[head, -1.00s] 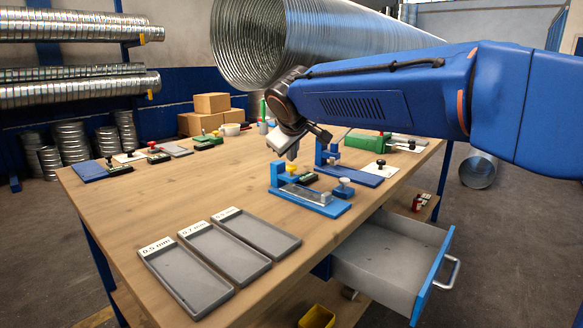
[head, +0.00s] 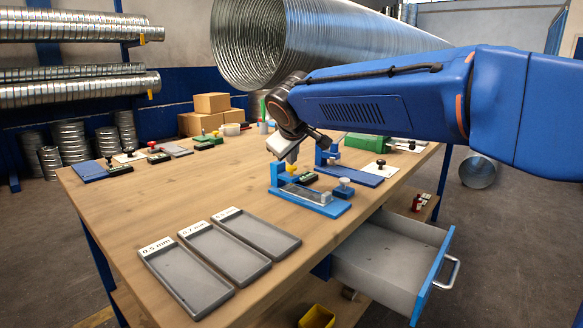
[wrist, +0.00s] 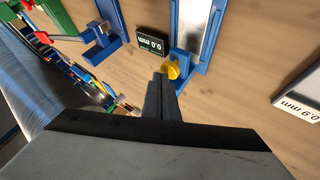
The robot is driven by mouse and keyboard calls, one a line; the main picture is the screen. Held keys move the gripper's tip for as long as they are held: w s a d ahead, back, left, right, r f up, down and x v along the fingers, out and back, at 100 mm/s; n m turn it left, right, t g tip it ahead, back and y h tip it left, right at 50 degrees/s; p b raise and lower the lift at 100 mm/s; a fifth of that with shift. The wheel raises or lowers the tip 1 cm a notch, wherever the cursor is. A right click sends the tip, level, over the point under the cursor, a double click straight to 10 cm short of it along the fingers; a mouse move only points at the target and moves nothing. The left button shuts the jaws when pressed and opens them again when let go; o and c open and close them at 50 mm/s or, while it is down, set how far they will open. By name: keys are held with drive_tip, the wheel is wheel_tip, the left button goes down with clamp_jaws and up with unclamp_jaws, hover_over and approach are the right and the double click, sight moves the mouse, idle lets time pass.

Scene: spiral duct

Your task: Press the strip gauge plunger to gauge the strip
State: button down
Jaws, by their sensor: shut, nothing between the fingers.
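The strip gauge (head: 322,207) is a blue fixture on the bench, with a metal strip (head: 305,194) lying along its bed. The yellow plunger (head: 292,168) stands upright at its back post. My gripper (head: 290,155) is shut and empty, pointing down just above the plunger. In the wrist view the shut fingertips (wrist: 160,80) appear beside the yellow plunger head (wrist: 172,69), overlapping its edge; I cannot tell whether they touch. The strip (wrist: 197,25) shows on the blue gauge there. A small display (wrist: 152,43) beside it reads 0.0 mm, upside down.
Grey trays marked with thicknesses, such as the 0.5 mm tray (head: 190,308), lie at the front left. A second blue fixture (head: 352,176) stands behind the gauge. An open drawer (head: 385,262) juts out at the right. The bench's left middle is clear.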

sight(292, 168)
drive_tip(key=shift+f, duration=0.6)
idle(0.7)
drive_tip(key=shift+r, duration=0.15)
idle(0.3)
drive_tip(key=shift+r, duration=1.05)
drive_tip(key=shift+r, duration=0.1)
drive_tip(key=shift+r, duration=2.4)
